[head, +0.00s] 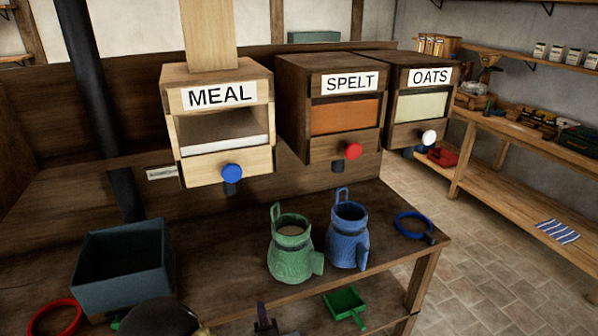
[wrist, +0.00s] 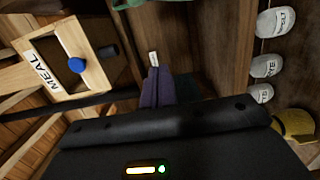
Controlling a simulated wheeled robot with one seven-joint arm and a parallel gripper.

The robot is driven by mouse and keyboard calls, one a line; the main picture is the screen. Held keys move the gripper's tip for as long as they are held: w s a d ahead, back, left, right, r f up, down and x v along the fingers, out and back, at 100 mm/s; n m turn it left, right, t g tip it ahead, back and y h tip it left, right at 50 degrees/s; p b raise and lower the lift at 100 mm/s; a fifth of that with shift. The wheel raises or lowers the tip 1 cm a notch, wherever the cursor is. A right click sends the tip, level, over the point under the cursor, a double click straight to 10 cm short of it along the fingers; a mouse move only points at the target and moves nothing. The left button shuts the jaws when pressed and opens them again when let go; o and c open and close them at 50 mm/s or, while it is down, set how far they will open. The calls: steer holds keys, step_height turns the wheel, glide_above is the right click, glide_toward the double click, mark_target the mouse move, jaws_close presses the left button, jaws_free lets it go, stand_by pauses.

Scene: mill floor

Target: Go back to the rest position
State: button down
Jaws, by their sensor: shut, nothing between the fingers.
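My gripper (head: 265,322) shows at the bottom edge of the head view, in front of the bench and below the green jug. Its purple fingers (wrist: 157,88) are together and empty in the wrist view. The green jug (head: 292,250) and the blue jug (head: 348,237) stand upright on the bench, apart from my gripper. Most of my arm is out of the head view.
Bins labelled MEAL (head: 222,183), SPELT (head: 324,158) and OATS (head: 407,137) stand behind the bench (head: 215,262). A dark box (head: 120,268) stands left, a blue ring (head: 414,226) right. A green scoop (head: 346,304) lies lower. Pale sacks (wrist: 275,22) show in the wrist view.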

steer(key=w+d+m+g+h+p, duration=0.25)
steer(key=d+m+g+h, duration=0.4)
steer(key=d+m, duration=0.7)
steer(key=s+d+r+m+g+y, duration=0.2)
steer(key=s+d+r+m+g, duration=0.5)
steer(key=s+d+r, duration=0.3)
steer(key=shift+s+d+r+g, duration=0.25)
steer(key=shift+s+r+g, duration=0.25)
steer(key=shift+s, duration=0.65)
steer(key=shift+w+f+m, duration=0.1)
steer(key=shift+m, duration=0.15)
